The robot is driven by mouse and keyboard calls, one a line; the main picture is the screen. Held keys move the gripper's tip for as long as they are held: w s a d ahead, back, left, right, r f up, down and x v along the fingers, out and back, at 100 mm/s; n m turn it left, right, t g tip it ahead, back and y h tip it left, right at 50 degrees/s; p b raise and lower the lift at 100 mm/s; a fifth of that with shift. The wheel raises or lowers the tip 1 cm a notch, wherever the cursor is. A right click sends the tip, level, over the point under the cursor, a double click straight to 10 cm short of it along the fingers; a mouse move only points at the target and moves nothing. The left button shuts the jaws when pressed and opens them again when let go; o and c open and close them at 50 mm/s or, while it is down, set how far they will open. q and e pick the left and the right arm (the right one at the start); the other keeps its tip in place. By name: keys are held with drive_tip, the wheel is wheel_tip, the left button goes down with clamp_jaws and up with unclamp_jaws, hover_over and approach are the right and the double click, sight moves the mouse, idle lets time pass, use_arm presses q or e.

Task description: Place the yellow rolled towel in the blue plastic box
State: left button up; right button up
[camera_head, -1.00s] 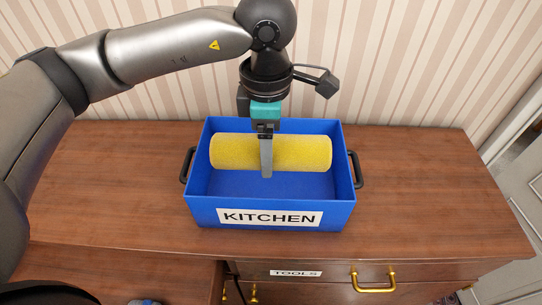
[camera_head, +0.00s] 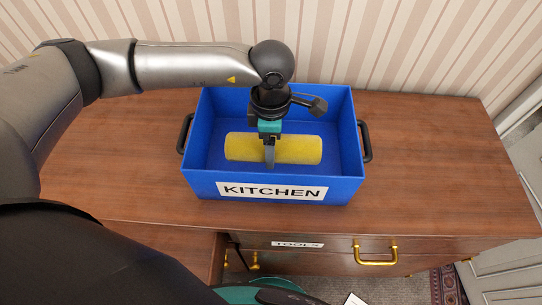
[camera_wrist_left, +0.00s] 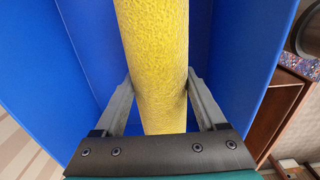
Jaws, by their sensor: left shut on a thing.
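The yellow rolled towel (camera_head: 300,150) lies lengthwise inside the blue plastic box (camera_head: 345,187), below its rim. The box carries a KITCHEN label and stands on the wooden dresser top. My left gripper (camera_head: 270,163) reaches down from above and is shut across the middle of the towel. In the left wrist view the two fingers press on either side of the towel (camera_wrist_left: 155,60), with blue box walls (camera_wrist_left: 245,60) around it. I cannot tell whether the towel touches the box floor. My right gripper is not in view.
The dresser top (camera_head: 430,150) is clear on both sides of the box. The box has black side handles (camera_head: 365,142). Below are a drawer labelled TOOLS (camera_head: 297,244) with a brass handle (camera_head: 375,253) and an open drawer at left. A striped wall stands behind.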

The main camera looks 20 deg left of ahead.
use_arm(q)
drive_tip(key=shift+w+f, duration=0.1)
drive_tip(key=shift+f, duration=2.5)
drive_tip(key=shift+f+b, duration=0.2)
drive_tip(key=shift+b, duration=0.2)
drive_tip(key=o, duration=1.5)
drive_tip(key=shift+c, duration=0.2)
drive_tip(key=shift+r, duration=0.1)
wheel_tip(320, 180, up, 12)
drive_tip(key=shift+r+p, duration=0.15)
drive_tip(key=shift+p, duration=0.35)
